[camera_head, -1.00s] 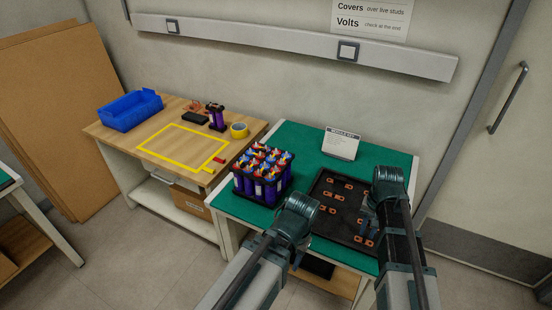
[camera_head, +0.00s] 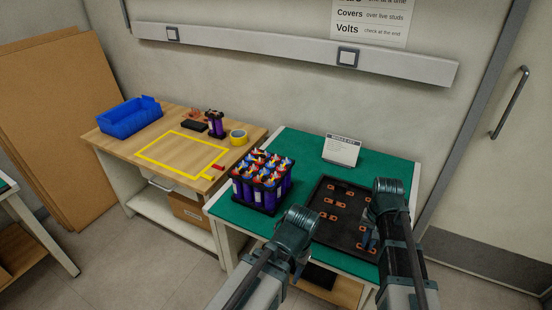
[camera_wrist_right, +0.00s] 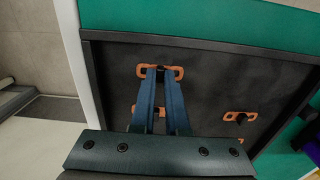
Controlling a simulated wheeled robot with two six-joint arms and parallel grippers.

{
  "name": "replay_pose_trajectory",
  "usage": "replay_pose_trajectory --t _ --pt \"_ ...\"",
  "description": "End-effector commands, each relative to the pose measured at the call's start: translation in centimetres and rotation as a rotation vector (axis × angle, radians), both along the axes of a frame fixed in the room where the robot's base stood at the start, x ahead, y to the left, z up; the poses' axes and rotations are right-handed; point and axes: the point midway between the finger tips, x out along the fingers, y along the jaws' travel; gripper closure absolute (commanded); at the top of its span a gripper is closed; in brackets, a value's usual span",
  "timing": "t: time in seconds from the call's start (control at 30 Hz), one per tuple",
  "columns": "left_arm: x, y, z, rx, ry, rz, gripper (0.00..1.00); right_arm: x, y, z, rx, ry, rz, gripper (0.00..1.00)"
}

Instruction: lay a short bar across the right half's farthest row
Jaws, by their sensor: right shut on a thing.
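The battery module (camera_head: 262,182), with purple cells and red, white and blue tops, stands on the green mat left of the black tray (camera_head: 318,232). Short copper bars, such as this one (camera_head: 334,188), lie spread in the tray. In the right wrist view my right gripper (camera_wrist_right: 160,74) is shut on a short copper bar (camera_wrist_right: 177,72), whose ends show either side of the fingers. Whether it is clear of the tray floor I cannot tell. In the head view the right gripper (camera_head: 369,240) is over the tray's near right part. My left gripper (camera_head: 300,268) is at the mat's near edge; its jaws are unclear.
Two more copper pieces (camera_wrist_right: 240,117) show near the held bar in the wrist view. A white sign (camera_head: 341,150) stands behind the tray.

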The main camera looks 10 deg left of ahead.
Motion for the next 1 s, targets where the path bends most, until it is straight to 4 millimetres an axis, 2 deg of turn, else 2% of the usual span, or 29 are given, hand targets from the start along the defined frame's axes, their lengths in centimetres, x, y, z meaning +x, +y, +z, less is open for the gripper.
replay_pose_trajectory --t 0.4,1.0 --pt "0.0 0.0 3.9 0.000 0.000 0.000 0.50 0.0 0.0 3.9 0.000 0.000 0.000 1.00" --pt "0.0 0.0 3.9 0.000 0.000 0.001 0.50 0.0 0.0 3.9 0.000 0.000 0.000 1.00"
